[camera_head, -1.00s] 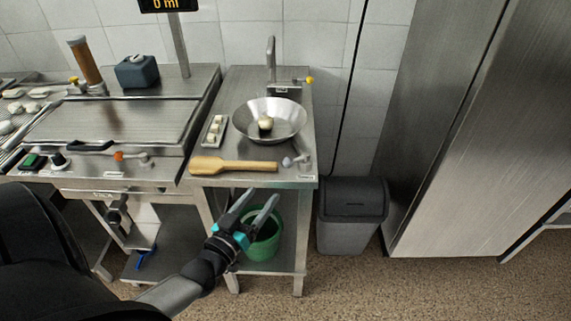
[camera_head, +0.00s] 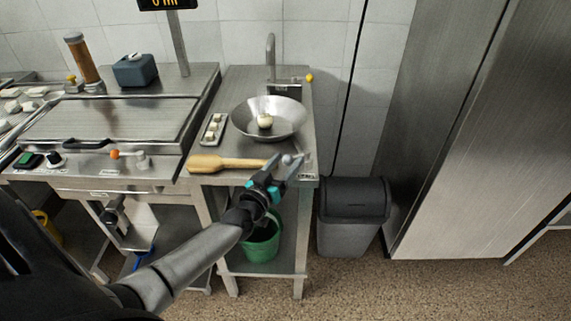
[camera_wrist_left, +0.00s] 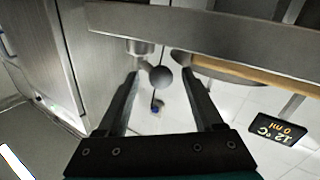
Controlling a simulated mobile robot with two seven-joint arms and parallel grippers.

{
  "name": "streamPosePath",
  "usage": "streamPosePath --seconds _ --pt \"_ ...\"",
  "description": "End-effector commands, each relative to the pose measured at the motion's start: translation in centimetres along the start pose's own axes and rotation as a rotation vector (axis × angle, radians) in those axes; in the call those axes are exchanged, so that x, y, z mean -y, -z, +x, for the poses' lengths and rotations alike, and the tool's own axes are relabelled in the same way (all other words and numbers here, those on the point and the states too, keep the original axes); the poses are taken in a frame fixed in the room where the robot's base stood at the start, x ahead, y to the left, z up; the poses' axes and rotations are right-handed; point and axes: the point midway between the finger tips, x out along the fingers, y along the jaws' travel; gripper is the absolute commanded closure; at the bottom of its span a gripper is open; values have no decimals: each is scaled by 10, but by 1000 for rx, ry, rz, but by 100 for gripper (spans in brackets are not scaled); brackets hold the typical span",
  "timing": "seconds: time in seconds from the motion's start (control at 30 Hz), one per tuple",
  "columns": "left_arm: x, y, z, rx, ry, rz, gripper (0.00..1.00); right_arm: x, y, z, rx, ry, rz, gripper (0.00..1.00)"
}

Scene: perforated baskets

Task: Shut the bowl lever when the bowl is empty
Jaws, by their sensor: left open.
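The metal bowl (camera_head: 285,133) sits on the steel counter with a pale round item (camera_head: 265,121) inside it. In the head view the fingers partly cover the lever. My right gripper is not in view.
A wooden paddle (camera_head: 227,163) lies just left of my gripper on the counter. A small tray (camera_head: 213,130) of pale pieces is beside the bowl. A green bucket (camera_head: 261,246) stands on the shelf below. A grey bin (camera_head: 352,212) stands right of the counter.

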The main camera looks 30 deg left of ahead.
Motion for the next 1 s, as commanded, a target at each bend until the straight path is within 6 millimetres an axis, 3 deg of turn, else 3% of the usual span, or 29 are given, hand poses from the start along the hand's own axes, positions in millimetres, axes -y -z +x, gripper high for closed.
streamPosePath --seconds 0.27,0.87,1.0 --pt "0 0 1 1 0 0 32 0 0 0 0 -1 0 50" --pt "0 0 1 0 1 0 99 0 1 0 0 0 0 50" --pt "0 0 1 0 1 0 100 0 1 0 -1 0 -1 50"
